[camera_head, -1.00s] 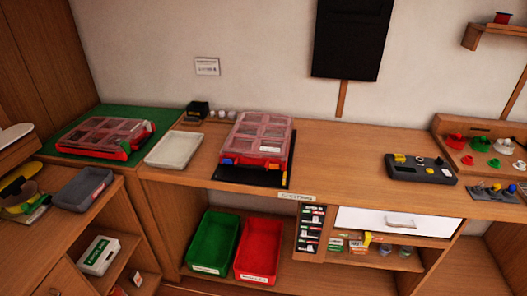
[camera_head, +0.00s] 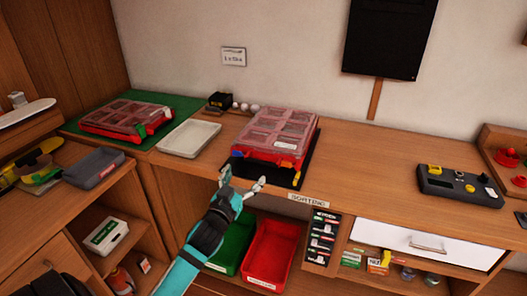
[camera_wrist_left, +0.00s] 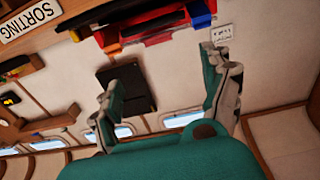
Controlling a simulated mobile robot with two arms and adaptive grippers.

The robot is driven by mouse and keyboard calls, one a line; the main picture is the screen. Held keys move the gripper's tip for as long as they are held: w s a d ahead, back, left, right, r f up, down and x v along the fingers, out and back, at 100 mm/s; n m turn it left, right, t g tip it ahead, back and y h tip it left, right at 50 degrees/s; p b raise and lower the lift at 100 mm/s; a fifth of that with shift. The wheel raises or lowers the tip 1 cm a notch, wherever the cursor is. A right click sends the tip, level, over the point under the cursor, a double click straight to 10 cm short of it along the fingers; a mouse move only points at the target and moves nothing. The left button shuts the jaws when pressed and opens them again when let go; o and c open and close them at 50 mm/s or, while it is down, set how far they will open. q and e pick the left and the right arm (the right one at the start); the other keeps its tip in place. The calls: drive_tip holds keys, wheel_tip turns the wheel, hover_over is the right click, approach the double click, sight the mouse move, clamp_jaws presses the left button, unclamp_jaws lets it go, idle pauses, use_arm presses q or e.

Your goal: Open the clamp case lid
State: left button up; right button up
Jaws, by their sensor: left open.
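A red case (camera_head: 268,152) with a clear, compartmented lid (camera_head: 275,128) lies on a black mat (camera_head: 309,160) on the bench. In the left wrist view the red case front (camera_wrist_left: 140,38) shows beyond the open fingers (camera_wrist_left: 162,85).
A white tray (camera_head: 189,138) lies between the two cases. A green bin (camera_head: 232,243) and a red bin (camera_head: 272,250) stand on the shelf below. A black control box (camera_head: 460,187) is on the bench at right.

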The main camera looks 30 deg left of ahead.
sight(264, 148)
use_arm(q)
drive_tip(key=p+x, duration=0.1)
drive_tip(key=x, duration=1.2)
drive_tip(key=shift+w+f, duration=0.1)
drive_tip(key=shift+w, duration=0.2)
drive_tip(key=shift+w+a, duration=0.15)
drive_tip(key=shift+w, duration=0.4)
use_arm(e)
drive_tip(key=shift+w+a+r, duration=0.1)
drive_tip(key=shift+w+r, duration=0.3)
drive_tip(key=shift+r, duration=0.2)
